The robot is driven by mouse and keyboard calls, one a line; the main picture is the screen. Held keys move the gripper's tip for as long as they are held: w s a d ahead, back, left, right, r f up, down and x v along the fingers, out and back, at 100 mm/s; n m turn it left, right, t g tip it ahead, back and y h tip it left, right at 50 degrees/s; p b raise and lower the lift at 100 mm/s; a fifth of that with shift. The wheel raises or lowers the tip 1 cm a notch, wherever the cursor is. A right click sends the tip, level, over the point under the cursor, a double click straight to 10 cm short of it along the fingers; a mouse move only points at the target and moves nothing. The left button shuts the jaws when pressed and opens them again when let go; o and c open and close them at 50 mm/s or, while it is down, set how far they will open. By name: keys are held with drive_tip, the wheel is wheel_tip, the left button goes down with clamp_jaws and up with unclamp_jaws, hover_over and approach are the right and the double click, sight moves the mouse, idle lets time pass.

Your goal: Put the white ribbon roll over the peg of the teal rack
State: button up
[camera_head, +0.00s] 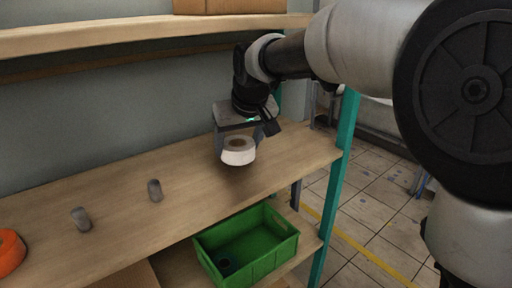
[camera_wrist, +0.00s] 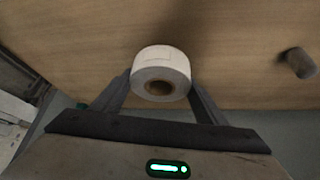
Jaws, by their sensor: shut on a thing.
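The white ribbon roll (camera_head: 238,157) has a brown core and is held between the fingers of my gripper (camera_head: 240,145), above the right part of the shelf. In the wrist view the white ribbon roll (camera_wrist: 161,62) sits between the two fingertips (camera_wrist: 160,82), its hole facing the camera. The teal rack (camera_head: 343,140) has a wooden shelf (camera_head: 120,213). Two grey pegs stand on that shelf: one nearer the middle (camera_head: 155,190) and one farther left (camera_head: 81,219). One grey peg (camera_wrist: 298,62) shows at the right of the wrist view. Both pegs are bare.
An orange roll (camera_head: 10,252) lies at the shelf's left end. A green crate (camera_head: 246,247) stands on the lower level. An upper shelf (camera_head: 130,36) with a cardboard box (camera_head: 228,5) runs above. The shelf between the held roll and the pegs is clear.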

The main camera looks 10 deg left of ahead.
drive_tip(key=shift+f+b, duration=0.3)
drive_tip(key=shift+f, duration=1.15)
drive_tip(key=shift+f, duration=0.15)
drive_tip(key=o, duration=1.1)
drive_tip(key=shift+s+d, duration=0.1)
